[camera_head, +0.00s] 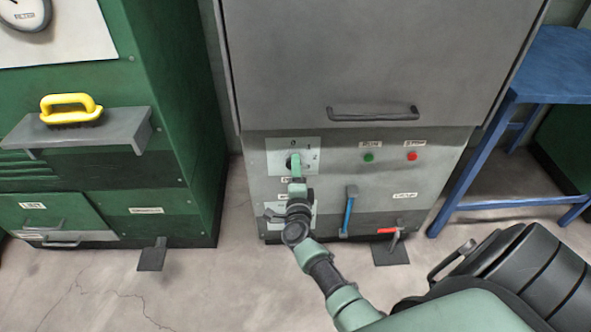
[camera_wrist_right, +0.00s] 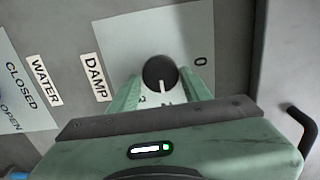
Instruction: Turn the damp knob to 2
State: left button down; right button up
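The damp knob (camera_wrist_right: 160,73) is a round black dial with a white pointer line, on a pale plate (camera_wrist_right: 196,35) beside the DAMP label (camera_wrist_right: 95,77). In the right wrist view its pointer points down, away from the 0 at right. In the head view my right gripper (camera_head: 295,160) covers much of the knob plate (camera_head: 310,146). My left gripper is out of view.
The grey machine has a dark handle (camera_head: 373,113), a green button (camera_head: 368,157), a red button (camera_head: 412,156), a blue lever (camera_head: 349,211) and a red valve handle (camera_head: 388,230). A green cabinet (camera_head: 170,80) stands left, a blue table (camera_head: 550,65) right. Floor between is clear.

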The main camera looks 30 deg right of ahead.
jog(key=shift+o, duration=0.6)
pick_arm(q)
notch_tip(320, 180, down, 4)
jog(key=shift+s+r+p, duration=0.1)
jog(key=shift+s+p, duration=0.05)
jog(key=shift+p, duration=0.4)
pick_arm(e)
jog(key=v, duration=0.8)
jog(key=shift+d, duration=0.1)
